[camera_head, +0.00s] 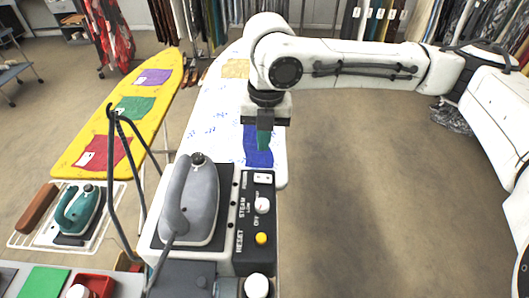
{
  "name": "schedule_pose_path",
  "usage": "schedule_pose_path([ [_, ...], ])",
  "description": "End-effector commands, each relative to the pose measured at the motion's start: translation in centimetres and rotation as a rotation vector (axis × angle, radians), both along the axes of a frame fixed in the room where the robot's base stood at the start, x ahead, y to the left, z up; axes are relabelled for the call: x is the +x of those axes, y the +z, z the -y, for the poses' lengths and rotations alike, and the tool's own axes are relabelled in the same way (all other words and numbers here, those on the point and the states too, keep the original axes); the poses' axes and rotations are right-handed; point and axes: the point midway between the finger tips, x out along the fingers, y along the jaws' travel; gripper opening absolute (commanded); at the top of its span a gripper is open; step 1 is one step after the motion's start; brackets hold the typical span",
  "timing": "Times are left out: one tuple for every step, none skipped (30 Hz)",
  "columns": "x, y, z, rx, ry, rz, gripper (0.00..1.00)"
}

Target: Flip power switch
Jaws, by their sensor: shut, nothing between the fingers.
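The power switch (263,179) is a small white rocker at the top of a black control panel (243,224), beside the printed word POWER. Below it on the panel are a white steam knob (262,205) and a yellow reset button (261,239). My gripper (264,147) is above and beyond the panel's far end, pointing down, with its teal fingertips together and empty. It appears apart from the switch. Which way the rocker is tilted is too small to tell.
A grey iron (190,205) stands on the station left of the panel, its cord and a dark bent stand nearby. A white patterned ironing board (212,130) lies beyond, a yellow one (103,135) to the left. A teal iron (80,210) rests at far left. Floor at right is clear.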

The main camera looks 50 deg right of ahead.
Motion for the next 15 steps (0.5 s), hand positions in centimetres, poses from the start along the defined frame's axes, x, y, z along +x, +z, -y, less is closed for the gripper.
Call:
schedule_pose_path([
  [0.0, 0.9, 0.1, -0.002, 0.0, 0.003, 0.0],
  [0.0, 1.3, 0.1, -0.001, 0.0, 0.002, 0.0],
  [-0.1, 1.9, 0.1, -0.001, 0.001, 0.002, 0.0],
  [-0.1, 2.3, 0.1, -0.002, 0.0, 0.001, 0.0],
  [-0.1, 2.7, 0.1, -0.001, 0.0, 0.002, 0.0],
  [-0.2, 3.1, 0.1, -0.001, 0.0, 0.001, 0.0],
  [-0.2, 3.4, 0.1, -0.001, 0.0, 0.001, 0.0],
  [-0.2, 3.6, 0.2, -0.001, 0.0, 0.001, 0.0],
  [-0.2, 3.9, 0.2, -0.001, 0.0, 0.001, 0.0],
  [-0.2, 4.0, 0.2, -0.001, 0.0, -0.001, 0.0],
  [-0.3, 4.1, 0.2, -0.001, 0.0, -0.001, 0.0],
  [-0.3, 4.1, 0.2, 0.0, 0.0, -0.001, 0.0],
  [-0.3, 4.2, 0.2, 0.0, 0.0, -0.001, 0.0],
  [-0.3, 4.2, 0.2, 0.0, 0.0, -0.001, 0.0],
  [-0.3, 4.2, 0.2, 0.0, 0.0, -0.001, 0.0],
])
